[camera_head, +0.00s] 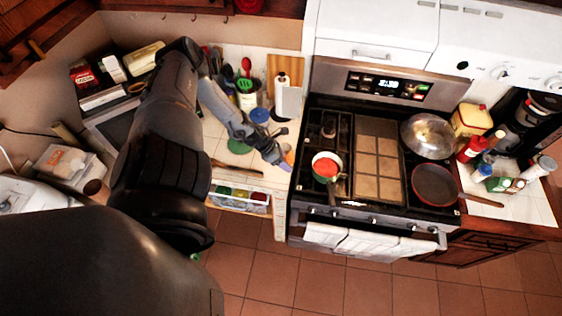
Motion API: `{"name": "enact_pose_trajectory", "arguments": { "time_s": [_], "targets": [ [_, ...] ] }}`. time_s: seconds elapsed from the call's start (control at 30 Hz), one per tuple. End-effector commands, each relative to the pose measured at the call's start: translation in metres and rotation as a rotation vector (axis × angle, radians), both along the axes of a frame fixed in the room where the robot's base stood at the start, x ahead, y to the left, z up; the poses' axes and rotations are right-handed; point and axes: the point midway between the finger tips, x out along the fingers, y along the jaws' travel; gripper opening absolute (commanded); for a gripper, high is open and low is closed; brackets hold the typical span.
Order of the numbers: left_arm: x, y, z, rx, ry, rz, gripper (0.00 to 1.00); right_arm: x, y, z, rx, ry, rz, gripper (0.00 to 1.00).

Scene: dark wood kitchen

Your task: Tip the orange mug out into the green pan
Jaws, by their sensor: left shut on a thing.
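The green pan (317,156) sits on the left burners of the stove, with its dark handle towards the front. A round orange-red shape (326,167) shows inside its pale and green rim; I cannot tell whether this is contents or a mug. My left gripper (279,157) is at the counter's right edge, just left of the pan and apart from it. It is shut on a small purple and orange thing (288,160), mostly hidden by the fingers. I cannot tell whether this is the orange mug. My right gripper is not in view.
A griddle (378,160) fills the stove's middle. A steel lidded pan (427,136) and a dark frying pan (435,185) stand on the right burners. A utensil holder (247,97) and paper towel roll (287,100) stand behind my left gripper. An open drawer (240,198) lies below the counter.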

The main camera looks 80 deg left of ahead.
Motion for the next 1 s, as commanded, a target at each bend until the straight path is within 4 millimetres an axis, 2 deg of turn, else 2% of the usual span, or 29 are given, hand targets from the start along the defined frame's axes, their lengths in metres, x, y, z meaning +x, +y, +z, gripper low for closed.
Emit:
{"name": "enact_pose_trajectory", "arguments": {
  "time_s": [1.0],
  "targets": [
    [0.057,-0.017,0.001,-0.002,-0.008,-0.084,0.06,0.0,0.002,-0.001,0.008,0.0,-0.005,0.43]
  ]
}}
